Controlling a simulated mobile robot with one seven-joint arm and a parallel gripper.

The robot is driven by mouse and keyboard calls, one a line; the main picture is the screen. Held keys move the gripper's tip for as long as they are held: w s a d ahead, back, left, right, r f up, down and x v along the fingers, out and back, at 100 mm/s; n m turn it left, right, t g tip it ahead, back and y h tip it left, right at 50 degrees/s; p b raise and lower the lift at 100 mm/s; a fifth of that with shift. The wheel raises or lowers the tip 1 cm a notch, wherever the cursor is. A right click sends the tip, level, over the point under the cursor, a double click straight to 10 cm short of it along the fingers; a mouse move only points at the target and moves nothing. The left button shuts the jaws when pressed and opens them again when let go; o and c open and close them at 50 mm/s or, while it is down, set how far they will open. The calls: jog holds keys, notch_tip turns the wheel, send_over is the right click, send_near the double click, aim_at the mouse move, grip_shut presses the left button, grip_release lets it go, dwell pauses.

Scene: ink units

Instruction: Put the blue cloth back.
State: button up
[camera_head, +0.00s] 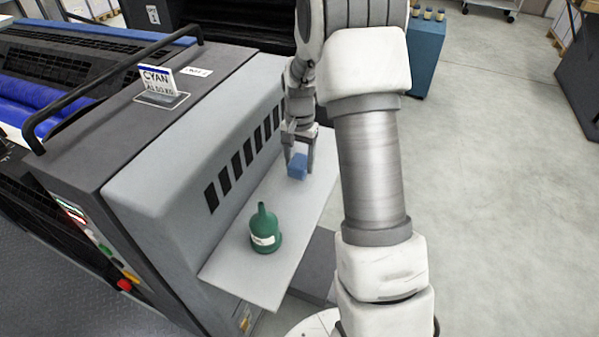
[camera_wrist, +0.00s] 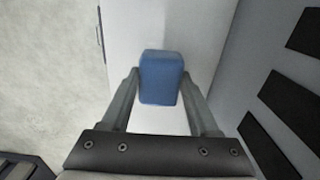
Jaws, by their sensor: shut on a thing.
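The blue cloth (camera_head: 298,166) is a small folded block at the far part of the grey side shelf (camera_head: 228,262) of the press unit. My gripper (camera_head: 300,158) points down over the shelf and is shut on the cloth. In the wrist view the cloth (camera_wrist: 161,78) sits between the two fingertips (camera_wrist: 160,84). I cannot tell whether the cloth touches the shelf or is a little above it.
A green bottle (camera_head: 265,230) with a narrow spout stands on the near part of the shelf. The slotted grey press wall (camera_head: 190,165) rises along the shelf's left side. Open floor (camera_head: 480,180) lies to the right.

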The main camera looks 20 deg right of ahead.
jog(key=shift+f+b, duration=0.3)
jog(key=shift+f, duration=1.6)
jog(key=shift+f, duration=0.1)
jog(key=o, duration=1.3)
notch_tip(320, 180, up, 12)
jog(key=shift+r+p, duration=0.25)
jog(key=shift+p, duration=0.8)
notch_tip(320, 180, up, 8)
jog(key=n+t, duration=0.1)
jog(key=n, duration=0.1)
send_over(300, 172)
jog(key=s+a, duration=0.2)
jog(key=s+a+r+n+t, duration=0.1)
jog(key=s+a+r+n, duration=0.1)
jog(key=s, duration=0.4)
jog(key=s+a+r+n+t, duration=0.2)
jog(key=s, duration=0.5)
jog(key=s+a+r+n+t, duration=0.1)
jog(key=s+a+r+n, duration=0.1)
jog(key=s, duration=0.5)
jog(key=shift+a+r+n+t, duration=0.3)
jog(key=shift+a+n, duration=0.15)
jog(key=shift+n, duration=0.05)
